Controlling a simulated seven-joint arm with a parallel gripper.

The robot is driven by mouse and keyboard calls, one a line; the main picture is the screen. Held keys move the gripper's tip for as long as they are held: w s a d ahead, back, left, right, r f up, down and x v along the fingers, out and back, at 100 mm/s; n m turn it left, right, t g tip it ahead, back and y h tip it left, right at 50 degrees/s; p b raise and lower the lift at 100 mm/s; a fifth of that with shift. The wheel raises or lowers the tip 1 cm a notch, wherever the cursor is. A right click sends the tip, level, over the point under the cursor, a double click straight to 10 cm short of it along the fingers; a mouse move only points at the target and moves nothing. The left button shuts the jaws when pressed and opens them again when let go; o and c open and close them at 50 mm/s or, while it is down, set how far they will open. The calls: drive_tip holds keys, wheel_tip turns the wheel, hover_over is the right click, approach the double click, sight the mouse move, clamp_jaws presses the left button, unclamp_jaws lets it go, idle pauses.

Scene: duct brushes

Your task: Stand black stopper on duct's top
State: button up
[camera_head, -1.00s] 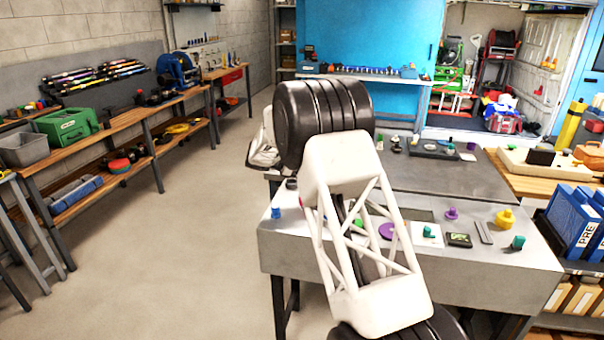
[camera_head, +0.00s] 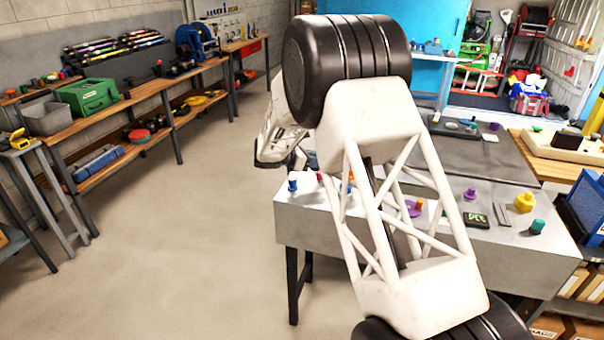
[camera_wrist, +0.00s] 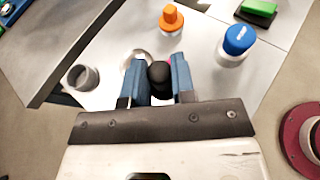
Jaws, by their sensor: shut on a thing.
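In the wrist view the black stopper (camera_wrist: 159,77) sits between the two blue fingers of my gripper (camera_wrist: 159,64), which is shut on it. Its rounded dark end faces the camera; its far end is hidden. A grey, open-topped cylinder (camera_wrist: 82,77) stands left of the fingers, apart from them; I cannot tell whether it is the duct. A pinkish thing shows partly behind the right finger. In the head view my gripper and the stopper are hidden or too small to tell, behind my large arm links.
An orange-topped piece (camera_wrist: 171,18) and a blue-topped piece (camera_wrist: 237,40) stand beyond the fingers. A maroon disc (camera_wrist: 297,130) lies at right. In the head view the grey bench (camera_head: 310,222) bears a yellow piece (camera_head: 524,202), a teal piece (camera_head: 537,227) and a dark box (camera_head: 477,220).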

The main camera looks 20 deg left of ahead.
drive_tip(key=shift+n+t+y, duration=0.6)
drive_tip(key=shift+n+y, duration=0.2)
drive_tip(key=shift+n, duration=0.1)
drive_tip(key=s, duration=0.2)
drive_tip(key=s+f, duration=0.1)
drive_tip(key=s, duration=0.1)
drive_tip(key=s+f, duration=0.1)
drive_tip(key=s, duration=0.2)
drive_tip(key=shift+f, duration=0.25)
drive_tip(key=shift+w, duration=0.1)
hover_over(300, 173)
drive_tip(key=shift+w+f, duration=0.2)
drive_tip(key=shift+f, duration=0.5)
drive_tip(key=shift+f, duration=1.75)
drive_tip(key=shift+f, duration=0.2)
drive_tip(key=o, duration=0.9)
